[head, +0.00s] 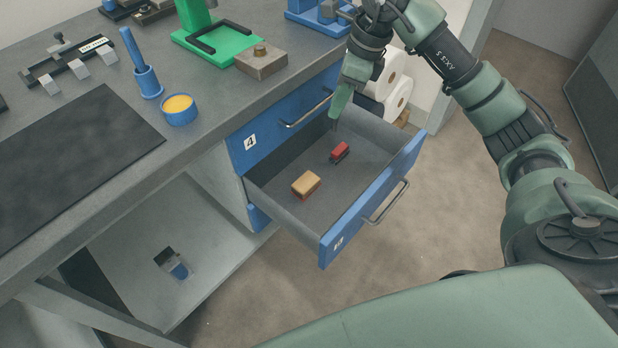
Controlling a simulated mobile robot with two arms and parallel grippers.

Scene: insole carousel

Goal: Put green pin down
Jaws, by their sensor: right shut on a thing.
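My right gripper (341,104) hangs down over the back part of the open drawer (373,213), near its far right corner. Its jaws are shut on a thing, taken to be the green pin. The fingers hide most of it, and I cannot make out the pin's outline or whether it touches the drawer. A small red object (340,152) and a tan block (306,185) lie apart on the drawer floor. My left gripper is not in view.
The grey workbench (213,118) carries a blue cup (148,84) with a blue handle, a blue tin (179,110), a green stand (216,47) and a wood block (260,61). White rolls (398,97) stand behind the drawer. The drawer floor has bare room around the two objects.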

